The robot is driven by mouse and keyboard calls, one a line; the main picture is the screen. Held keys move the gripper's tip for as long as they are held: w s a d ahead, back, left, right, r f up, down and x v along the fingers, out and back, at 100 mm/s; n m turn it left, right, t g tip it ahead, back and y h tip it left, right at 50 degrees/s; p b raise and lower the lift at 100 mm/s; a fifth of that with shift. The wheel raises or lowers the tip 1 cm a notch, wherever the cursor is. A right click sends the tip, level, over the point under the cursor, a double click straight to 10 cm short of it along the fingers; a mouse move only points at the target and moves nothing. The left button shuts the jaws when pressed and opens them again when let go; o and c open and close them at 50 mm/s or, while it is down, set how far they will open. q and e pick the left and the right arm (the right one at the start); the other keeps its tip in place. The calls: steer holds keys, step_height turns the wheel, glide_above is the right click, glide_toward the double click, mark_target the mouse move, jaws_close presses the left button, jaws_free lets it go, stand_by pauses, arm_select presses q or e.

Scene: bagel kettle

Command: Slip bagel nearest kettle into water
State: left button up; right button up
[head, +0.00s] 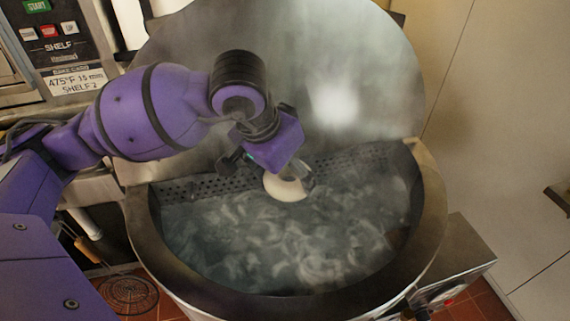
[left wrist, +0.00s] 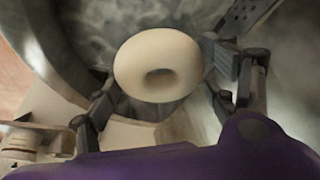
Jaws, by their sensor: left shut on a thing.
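A pale raw bagel (head: 285,188) is in my left gripper (head: 283,176), held above the steaming water near the back of the kettle. In the left wrist view the bagel (left wrist: 158,66) shows its hole and sits between the fingers of my left gripper (left wrist: 160,85). The wide round kettle (head: 434,215) holds dark swirling water (head: 300,240). Whether the bagel's lower edge touches the water I cannot tell through the steam. My right gripper is in neither view.
The kettle's large metal lid (head: 290,70) stands raised behind it. A perforated metal strip (head: 350,163) runs along the back inside the kettle. An oven control panel (head: 52,40) is at the upper left. A metal box (head: 455,262) adjoins the kettle's right side.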

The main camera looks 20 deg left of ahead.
arm_select(q)
step_height(320, 180, down, 18)
steer(key=b, duration=1.1)
steer(key=shift+d+r+b, duration=0.15)
steer(key=shift+r+b, duration=0.05)
steer(key=shift+b, duration=0.1)
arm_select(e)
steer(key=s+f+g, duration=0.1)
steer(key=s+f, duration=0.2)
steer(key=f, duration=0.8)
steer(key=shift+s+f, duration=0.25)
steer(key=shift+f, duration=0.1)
arm_select(q)
steer(key=shift+w, duration=0.1)
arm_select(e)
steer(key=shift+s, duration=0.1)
arm_select(q)
steer(key=o, duration=1.2)
steer(key=shift+o, duration=0.4)
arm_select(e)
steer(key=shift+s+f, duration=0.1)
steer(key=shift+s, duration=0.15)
